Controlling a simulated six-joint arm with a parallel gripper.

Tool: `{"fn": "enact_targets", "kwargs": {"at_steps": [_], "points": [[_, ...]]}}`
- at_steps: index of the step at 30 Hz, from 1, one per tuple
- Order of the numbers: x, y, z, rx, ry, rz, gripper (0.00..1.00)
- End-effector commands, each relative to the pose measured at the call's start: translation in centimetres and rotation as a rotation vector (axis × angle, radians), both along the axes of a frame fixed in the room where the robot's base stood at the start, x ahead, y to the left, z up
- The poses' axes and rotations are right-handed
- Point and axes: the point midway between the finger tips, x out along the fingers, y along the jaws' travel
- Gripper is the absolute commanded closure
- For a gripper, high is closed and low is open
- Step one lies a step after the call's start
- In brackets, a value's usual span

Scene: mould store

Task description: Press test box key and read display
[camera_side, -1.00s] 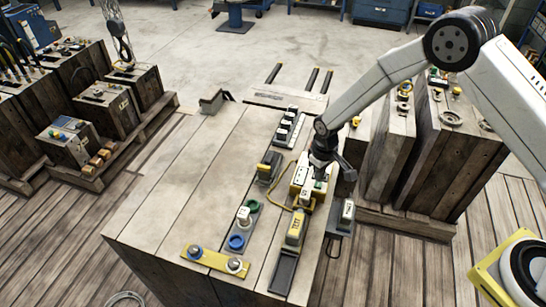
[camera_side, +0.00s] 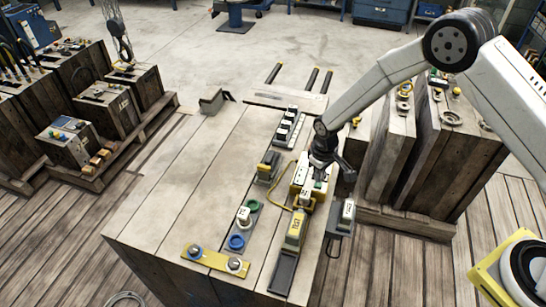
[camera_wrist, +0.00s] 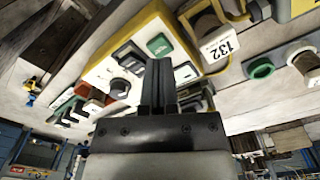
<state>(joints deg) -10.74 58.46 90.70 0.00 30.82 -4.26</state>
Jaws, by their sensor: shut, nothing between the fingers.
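The test box (camera_side: 301,180) is a pale case with a yellow edge, lying on the wooden block top. I cannot read any display text. My gripper (camera_side: 318,175) is shut and empty, directly over the box. In the wrist view my gripper's fingertips (camera_wrist: 159,65) overlap the face just below the green key; I cannot tell if they touch it. The fingers hide part of the face.
A yellow TEST-labelled piece (camera_side: 296,229) stands in front of the box, with a yellow cable (camera_side: 278,192) looping at its left. A white-tagged dark piece (camera_side: 346,214) hangs at the block's right edge. The block top's left half (camera_side: 190,180) is clear.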

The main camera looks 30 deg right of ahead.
Motion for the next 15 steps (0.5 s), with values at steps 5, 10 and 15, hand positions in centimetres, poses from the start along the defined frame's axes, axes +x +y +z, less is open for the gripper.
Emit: {"fn": "enact_targets", "kwargs": {"at_steps": [5, 10, 15], "points": [[0.01, 0.0, -0.22, 0.0, 0.0, 0.0, 1.0], [0.01, 0.0, -0.41, 0.0, 0.0, 0.0, 1.0], [0.0, 0.0, -0.59, 0.0, 0.0, 0.0, 1.0]]}}
